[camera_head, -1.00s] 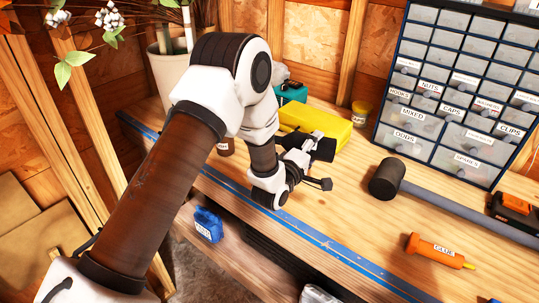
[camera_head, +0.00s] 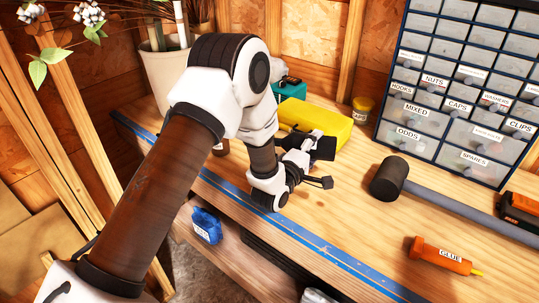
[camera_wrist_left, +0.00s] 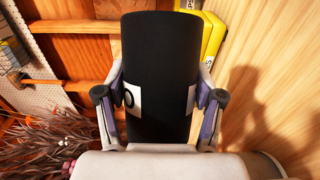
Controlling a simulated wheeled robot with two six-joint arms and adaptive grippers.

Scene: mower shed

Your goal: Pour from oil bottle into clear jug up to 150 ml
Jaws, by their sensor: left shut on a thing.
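My left gripper (camera_head: 308,150) is above the workbench, in front of the yellow case. It is shut on a black bottle-like thing (camera_head: 323,148), which I take for the oil bottle. In the left wrist view this black body (camera_wrist_left: 160,50) stands between the two fingers, with part of a white label at each side. Its mouth and exact tilt cannot be made out. I see no clear jug; my left arm hides part of the bench. My right gripper is not in view.
A yellow case (camera_head: 318,124) and a teal box (camera_head: 290,90) stand behind the gripper. A mallet (camera_head: 388,180), a glue tube (camera_head: 440,255) and a drawer cabinet (camera_head: 462,90) are to the right. A blue bag (camera_head: 206,226) is below the bench edge. Bench between mallet and blue edge strip is clear.

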